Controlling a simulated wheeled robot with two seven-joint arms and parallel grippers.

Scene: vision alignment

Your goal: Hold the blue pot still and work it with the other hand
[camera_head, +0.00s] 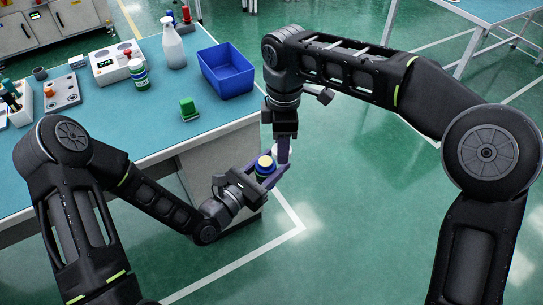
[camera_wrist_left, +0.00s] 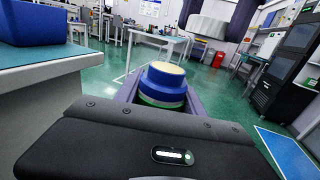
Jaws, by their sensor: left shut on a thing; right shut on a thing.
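The blue pot (camera_head: 265,164) has a yellowish round top and sits upright between the fingers of my left gripper (camera_head: 266,172). The left wrist view shows the pot (camera_wrist_left: 165,84) between purple-grey fingers, with a green band low on its side. My left gripper is shut on it, clear of the table's front edge. My right gripper (camera_head: 283,150) points down just right of and above the pot.
The teal-topped table (camera_head: 150,135) stands on the left. The floor right of the grippers is clear.

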